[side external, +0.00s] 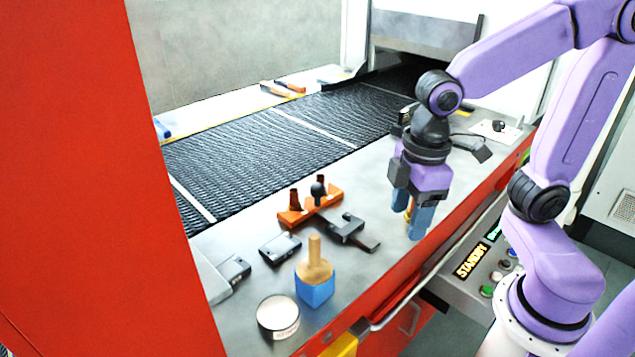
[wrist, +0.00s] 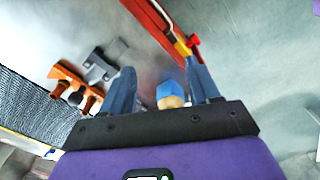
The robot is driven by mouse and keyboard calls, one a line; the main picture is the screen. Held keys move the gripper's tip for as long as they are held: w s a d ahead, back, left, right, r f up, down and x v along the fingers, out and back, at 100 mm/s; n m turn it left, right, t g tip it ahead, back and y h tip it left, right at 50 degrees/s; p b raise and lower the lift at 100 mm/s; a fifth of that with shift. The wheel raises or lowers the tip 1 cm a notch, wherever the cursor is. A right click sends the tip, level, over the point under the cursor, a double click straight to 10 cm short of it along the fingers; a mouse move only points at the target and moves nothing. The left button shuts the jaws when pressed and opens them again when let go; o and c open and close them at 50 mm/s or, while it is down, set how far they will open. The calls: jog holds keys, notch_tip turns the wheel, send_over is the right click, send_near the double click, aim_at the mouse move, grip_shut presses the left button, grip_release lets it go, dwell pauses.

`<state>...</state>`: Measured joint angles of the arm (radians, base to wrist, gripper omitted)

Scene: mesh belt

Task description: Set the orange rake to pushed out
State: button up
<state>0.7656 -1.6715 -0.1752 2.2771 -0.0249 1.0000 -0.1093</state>
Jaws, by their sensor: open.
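The orange rake (side external: 297,217) lies on the grey deck beside the mesh belt, with upright brown-orange posts and a black knob. A dark bracket (side external: 345,231) adjoins it on the deck's front side. The rake also shows at the left of the wrist view (wrist: 68,78), outside my fingers. My gripper (side external: 411,212) points down over the deck to the right of the rake and is apart from it. Its blue fingers are open in the wrist view (wrist: 160,72). A blue and tan thing (wrist: 170,99) shows between them; I cannot tell if they touch it.
The mesh belt (side external: 300,130) runs behind. A red front edge with a rail (side external: 405,290) bounds the deck.

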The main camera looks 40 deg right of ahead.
jog(key=w+a+r+m, duration=0.15)
jog(key=w+r, duration=0.35)
jog(key=w, duration=0.8)
jog(key=m, duration=0.1)
send_near(317, 185)
jog(key=shift+g, duration=0.3)
notch_tip(317, 185, down, 9)
jog(key=shift+w+a+f, duration=0.1)
jog(key=shift+w+f, duration=0.05)
jog(key=shift+c, duration=0.2)
grip_shut()
jog(key=w, duration=1.5)
jog(key=shift+a, duration=0.1)
jog(key=shift+r, duration=0.2)
jog(key=shift+c, duration=0.3)
grip_release()
jog(key=shift+o, duration=0.5)
jog(key=shift+f, duration=0.1)
